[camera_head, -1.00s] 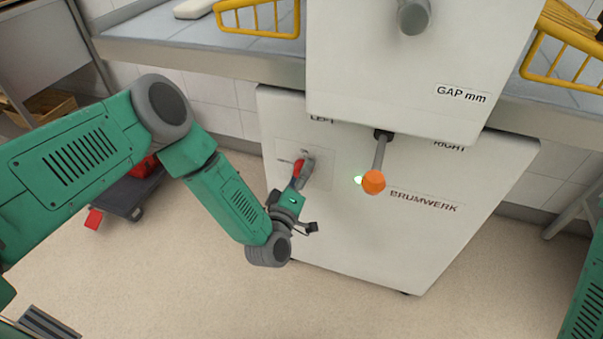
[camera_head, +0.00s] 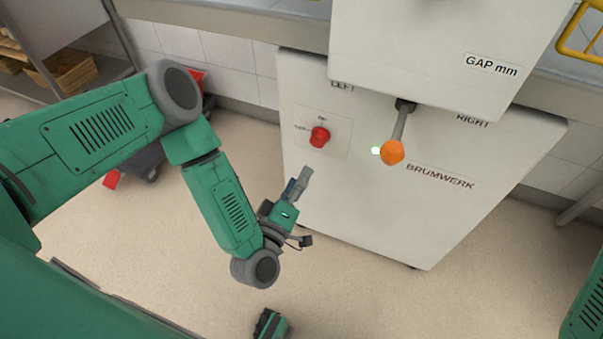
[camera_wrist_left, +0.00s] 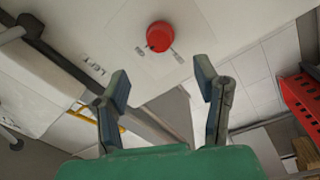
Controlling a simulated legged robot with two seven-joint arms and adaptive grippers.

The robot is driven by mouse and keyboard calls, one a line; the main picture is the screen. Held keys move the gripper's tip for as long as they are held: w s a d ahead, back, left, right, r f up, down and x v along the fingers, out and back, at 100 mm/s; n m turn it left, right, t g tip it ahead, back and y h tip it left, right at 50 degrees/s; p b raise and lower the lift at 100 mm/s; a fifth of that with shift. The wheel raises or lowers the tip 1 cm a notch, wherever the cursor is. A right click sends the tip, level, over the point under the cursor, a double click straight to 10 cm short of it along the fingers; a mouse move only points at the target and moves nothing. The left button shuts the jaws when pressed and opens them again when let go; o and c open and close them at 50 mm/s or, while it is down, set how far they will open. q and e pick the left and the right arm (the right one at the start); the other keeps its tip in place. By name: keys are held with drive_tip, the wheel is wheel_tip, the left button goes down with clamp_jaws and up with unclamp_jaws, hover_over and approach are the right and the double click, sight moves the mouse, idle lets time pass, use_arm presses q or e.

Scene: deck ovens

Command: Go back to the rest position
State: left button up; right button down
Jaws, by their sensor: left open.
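My left gripper (camera_head: 299,184) is in front of the white machine, below and left of its red knob (camera_head: 319,137), apart from it. In the left wrist view my left gripper (camera_wrist_left: 165,95) has its two fingers spread with nothing between them, and the red knob (camera_wrist_left: 159,36) shows beyond the fingertips. My right gripper cannot be made out; only a green part of my body shows at the right edge of the head view.
A dark trolley (camera_head: 140,163) with red parts stands at the left.

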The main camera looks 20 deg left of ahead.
use_arm(q)
drive_tip(key=shift+d, duration=0.1)
idle(0.3)
drive_tip(key=s+d+f+m+g+h+p, duration=0.2)
drive_tip(key=s+f+m+g+h+p, duration=0.15)
drive_tip(key=s+m+g, duration=0.5)
drive_tip(key=s+a+r+m+g+y+p, duration=0.2)
drive_tip(key=s+a+g, duration=0.3)
drive_tip(key=s, duration=0.3)
drive_tip(key=s+a+r+m+g+y+p, duration=0.2)
drive_tip(key=s+a+g, duration=0.3)
drive_tip(key=s+a, duration=0.3)
drive_tip(key=shift+s+a, duration=0.15)
drive_tip(key=shift+a, duration=0.05)
drive_tip(key=shift+f, duration=0.1)
